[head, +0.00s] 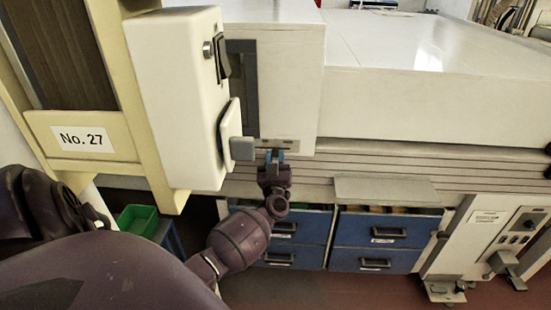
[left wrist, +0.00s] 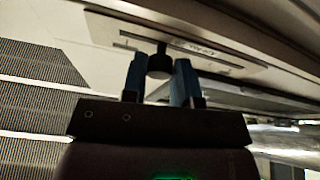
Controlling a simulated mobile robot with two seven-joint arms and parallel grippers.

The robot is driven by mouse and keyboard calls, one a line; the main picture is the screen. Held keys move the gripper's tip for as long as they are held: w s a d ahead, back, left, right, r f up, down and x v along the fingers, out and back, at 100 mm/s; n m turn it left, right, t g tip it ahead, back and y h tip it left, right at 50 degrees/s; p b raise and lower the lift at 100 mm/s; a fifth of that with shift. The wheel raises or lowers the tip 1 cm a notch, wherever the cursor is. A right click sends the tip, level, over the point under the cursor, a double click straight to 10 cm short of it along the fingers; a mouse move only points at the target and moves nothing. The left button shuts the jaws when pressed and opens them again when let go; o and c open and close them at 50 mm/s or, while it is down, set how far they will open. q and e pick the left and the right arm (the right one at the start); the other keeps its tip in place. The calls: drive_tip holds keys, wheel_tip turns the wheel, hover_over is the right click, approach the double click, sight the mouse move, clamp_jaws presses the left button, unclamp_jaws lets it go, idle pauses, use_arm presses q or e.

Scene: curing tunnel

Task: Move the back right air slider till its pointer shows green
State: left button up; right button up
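The air slider's dark knob (left wrist: 160,66) shows in the left wrist view, on a short stem under a slotted plate (left wrist: 215,58) with small lettering. My left gripper (left wrist: 160,80) has its two blue fingers on either side of this knob, with no clear gap. In the head view my left gripper (head: 276,155) is at the lower edge of the white housing (head: 285,90), just below a small dark-marked strip, and its fingers hide the knob. No pointer or green mark on the slider can be made out. My right gripper is not in view.
A cream control box (head: 175,95) with a black switch stands close left of my gripper, and a grey block (head: 242,148) sticks out beside it. Blue drawers (head: 385,230) lie below, and a grey shelf plate (head: 385,189) juts out to the right. A green bin (head: 137,220) is lower left.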

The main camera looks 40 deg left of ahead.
sight(265, 145)
use_arm(q)
clamp_jaws()
drive_tip(key=shift+s+a+r+p, duration=0.1)
drive_tip(key=shift+s+a+p, duration=0.5)
drive_tip(key=shift+s+a, duration=0.6)
drive_tip(key=shift+a, duration=0.2)
drive_tip(key=shift+d, duration=0.1)
drive_tip(key=o, duration=0.5)
unclamp_jaws()
drive_tip(key=v, duration=1)
drive_tip(key=shift+s+d+f, duration=0.2)
drive_tip(key=shift+d+f, duration=0.05)
drive_tip(key=shift+f, duration=0.1)
